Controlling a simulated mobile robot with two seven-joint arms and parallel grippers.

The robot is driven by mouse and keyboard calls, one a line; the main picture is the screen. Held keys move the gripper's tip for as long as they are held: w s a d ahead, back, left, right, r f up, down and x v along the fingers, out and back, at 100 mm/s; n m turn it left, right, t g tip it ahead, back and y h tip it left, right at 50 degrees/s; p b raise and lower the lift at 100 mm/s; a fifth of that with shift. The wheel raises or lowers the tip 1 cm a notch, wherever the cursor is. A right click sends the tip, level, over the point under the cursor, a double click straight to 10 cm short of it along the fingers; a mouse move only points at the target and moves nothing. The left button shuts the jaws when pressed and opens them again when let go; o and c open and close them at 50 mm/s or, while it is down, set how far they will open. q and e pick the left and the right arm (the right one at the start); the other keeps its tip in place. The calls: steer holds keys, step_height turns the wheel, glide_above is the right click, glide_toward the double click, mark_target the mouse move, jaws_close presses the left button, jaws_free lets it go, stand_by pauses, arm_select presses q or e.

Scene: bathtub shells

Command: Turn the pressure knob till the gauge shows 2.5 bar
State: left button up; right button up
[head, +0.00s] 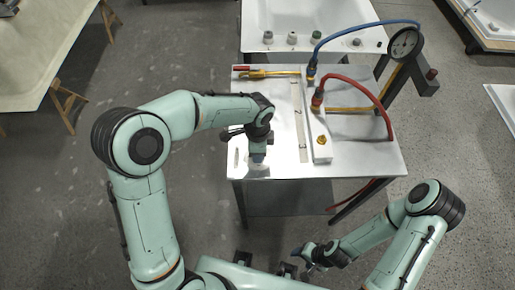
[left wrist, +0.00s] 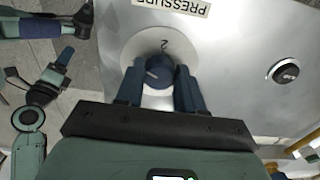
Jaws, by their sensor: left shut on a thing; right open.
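The dark blue pressure knob (left wrist: 158,72) sits on a pale round dial (left wrist: 145,45) with a number 2 on it, below an upside-down "PRESSURE" label (left wrist: 175,5). My left gripper (left wrist: 160,88) is shut on the knob, one finger on each side. In the head view my left gripper (head: 258,160) points down at the table's front left part and hides the knob. The round gauge (head: 404,42) stands on a post at the back right; its reading is too small to tell. My right gripper (head: 300,262) is open and empty in front of the table.
The metal table (head: 365,160) bears a red hose (head: 368,88), a blue hose (head: 365,27), a white block with a brass fitting (head: 321,143) and a yellow-handled tool (head: 270,74). A black round part (left wrist: 286,71) is right of the knob. Bathtub shells (head: 315,15) stand behind.

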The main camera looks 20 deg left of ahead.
arm_select(q)
steer(key=shift+r+m, duration=0.1)
steer(key=shift+m, duration=0.2)
arm_select(e)
steer(key=shift+w+r, duration=0.15)
steer(key=shift+r, duration=0.05)
arm_select(q)
steer(key=o, duration=1)
steer(key=shift+o, duration=0.2)
step_height(320, 180, up, 13)
steer(key=p, duration=0.1)
steer(key=shift+r+p, duration=0.2)
steer(key=shift+p, duration=0.1)
arm_select(e)
steer(key=shift+w+r, duration=0.7)
steer(key=shift+r, duration=0.2)
arm_select(q)
steer(key=shift+f, duration=0.1)
